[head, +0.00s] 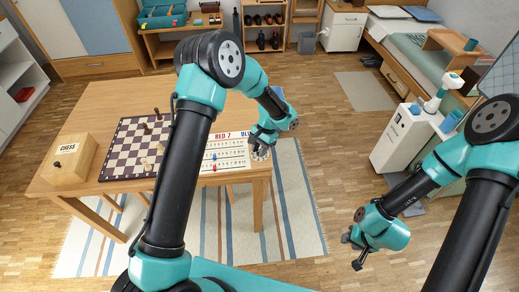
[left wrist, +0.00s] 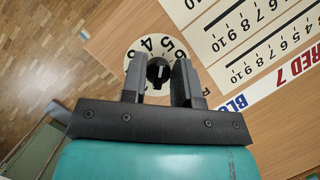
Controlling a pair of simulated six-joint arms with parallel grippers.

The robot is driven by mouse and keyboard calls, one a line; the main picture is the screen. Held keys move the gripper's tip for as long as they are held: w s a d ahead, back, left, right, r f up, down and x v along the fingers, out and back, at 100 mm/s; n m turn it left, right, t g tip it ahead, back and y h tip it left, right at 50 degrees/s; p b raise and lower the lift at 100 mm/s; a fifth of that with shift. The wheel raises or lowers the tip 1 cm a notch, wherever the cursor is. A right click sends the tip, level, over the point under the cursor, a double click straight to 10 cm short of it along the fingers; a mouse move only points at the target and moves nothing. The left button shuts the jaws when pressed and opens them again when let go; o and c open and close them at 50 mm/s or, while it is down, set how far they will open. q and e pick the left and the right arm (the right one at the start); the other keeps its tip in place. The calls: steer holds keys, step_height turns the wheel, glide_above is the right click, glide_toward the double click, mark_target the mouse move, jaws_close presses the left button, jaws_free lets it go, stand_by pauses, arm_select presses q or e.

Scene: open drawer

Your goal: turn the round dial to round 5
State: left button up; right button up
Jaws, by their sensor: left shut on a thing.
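The round dial (left wrist: 172,50) is a cream disc with black numbers around a black knob (left wrist: 158,70) in the left wrist view. A digit that looks like 4 shows near its top; other digits are partly hidden by my fingers. In the head view the dial (head: 260,155) is at the table's right front corner, mostly covered by my gripper. My left gripper (left wrist: 160,75) has one finger on each side of the knob and is shut on it. My right gripper (head: 354,250) is open and empty, above the floor right of the table.
A scoreboard (head: 228,153) reading RED 7 with number rows lies left of the dial, with small red and blue pegs near it. A chessboard (head: 128,151) with pieces and a wooden CHESS box (head: 72,158) are farther left. A white cabinet (head: 398,140) stands at right.

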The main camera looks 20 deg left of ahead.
arm_select(q)
steer(key=shift+m+y, duration=0.3)
steer(key=shift+m, duration=0.7)
steer(key=o, duration=0.9)
steer(key=v, duration=1.7)
steer(key=shift+s+d+r, duration=0.15)
steer(key=shift+s+r, duration=0.05)
steer(key=shift+r, duration=0.1)
